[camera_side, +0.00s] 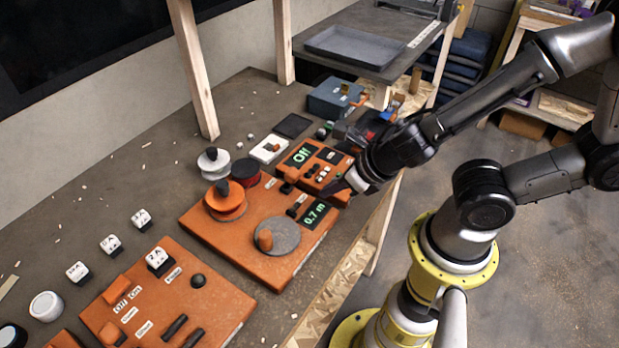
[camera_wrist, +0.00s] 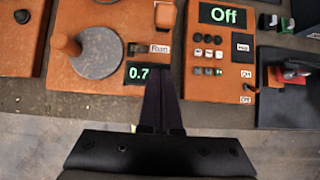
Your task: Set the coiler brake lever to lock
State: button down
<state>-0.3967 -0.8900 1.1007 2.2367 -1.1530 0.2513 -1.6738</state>
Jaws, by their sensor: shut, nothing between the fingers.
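The coiler is an orange box (camera_side: 240,250) with a grey crank disk (camera_side: 277,237) and a display reading 0.7 m (camera_side: 314,214). It also shows in the wrist view (camera_wrist: 75,15), left of my fingers. The small dark brake lever (camera_wrist: 137,50) appears to sit beside a white label, just above the display; the label is too blurred to read surely, and I cannot tell the lever's setting. My gripper (camera_wrist: 163,88) is shut and empty, its fingertips at the display's right edge in the wrist view. In the side view my gripper (camera_side: 345,186) is right of the display.
An orange control box (camera_side: 310,165) with an "Off" display and several buttons stands right behind the coiler. Spools (camera_side: 225,205) stand at the coiler's back left. Another orange panel (camera_side: 165,300) lies at the front left. The bench's front edge is close to my gripper.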

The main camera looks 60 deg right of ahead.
aim_at(293, 171)
jog(key=shift+x, duration=0.8)
jog(key=w, duration=0.2)
jog(key=shift+w+r, duration=0.15)
jog(key=shift+w, duration=0.15)
jog(key=shift+w+r, duration=0.35)
jog(key=shift+w, duration=0.45)
jog(key=shift+w+r, duration=0.4)
jog(key=shift+w, duration=0.05)
jog(key=shift+w+r, duration=0.4)
jog(key=shift+w, duration=0.2)
jog(key=shift+w+r, duration=0.2)
jog(key=shift+w, duration=0.3)
jog(key=shift+w+r, duration=0.2)
jog(key=shift+w, duration=0.35)
jog(key=shift+r, duration=0.8)
